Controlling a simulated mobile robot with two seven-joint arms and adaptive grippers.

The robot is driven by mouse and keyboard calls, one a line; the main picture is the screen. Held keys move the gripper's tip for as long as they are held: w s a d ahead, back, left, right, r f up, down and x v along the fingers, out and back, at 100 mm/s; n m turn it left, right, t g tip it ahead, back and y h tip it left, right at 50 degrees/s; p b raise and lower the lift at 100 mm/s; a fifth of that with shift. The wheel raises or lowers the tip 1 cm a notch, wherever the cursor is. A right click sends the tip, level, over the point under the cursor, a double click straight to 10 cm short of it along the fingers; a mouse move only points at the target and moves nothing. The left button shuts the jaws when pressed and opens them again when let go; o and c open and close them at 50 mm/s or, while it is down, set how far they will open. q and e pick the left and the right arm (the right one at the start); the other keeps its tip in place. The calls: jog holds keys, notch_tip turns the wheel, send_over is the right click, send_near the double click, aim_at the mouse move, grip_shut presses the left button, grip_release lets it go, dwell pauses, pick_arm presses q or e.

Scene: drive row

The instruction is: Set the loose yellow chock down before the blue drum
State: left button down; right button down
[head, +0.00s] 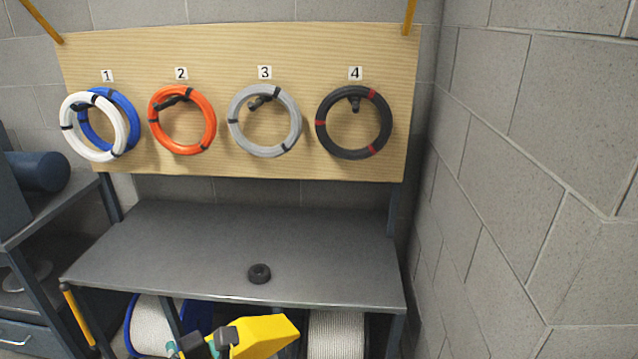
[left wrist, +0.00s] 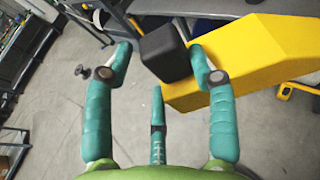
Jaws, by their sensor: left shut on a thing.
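The yellow chock (head: 264,334) is at the bottom of the head view, in front of the low shelf under the bench. In the left wrist view it is a long yellow block (left wrist: 255,60) with a black grip block (left wrist: 166,54) at one end. My left gripper (left wrist: 163,66) has its fingers on both sides of that black block and holds the chock. My left gripper (head: 207,345) also shows at the chock's left end. The blue drum (head: 196,316), wound with white cable, stands under the bench, left of and behind the chock. My right gripper is out of view.
A grey bench (head: 210,245) carries a small black ring (head: 259,273). A board (head: 220,55) above holds coiled cables on numbered pegs. Another drum with pale cable (head: 336,335) is under the bench at right. A block wall (head: 550,180) closes the right side. Grey floor (left wrist: 60,120) lies below.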

pick_arm(q)
jog(key=shift+s+d+r+m+t+h, duration=0.15)
jog(key=shift+m+t+h, duration=0.35)
jog(key=shift+m+h, duration=0.35)
jog(key=shift+d+r+h, duration=0.1)
jog(key=shift+d+h, duration=0.05)
jog(key=shift+h, duration=0.1)
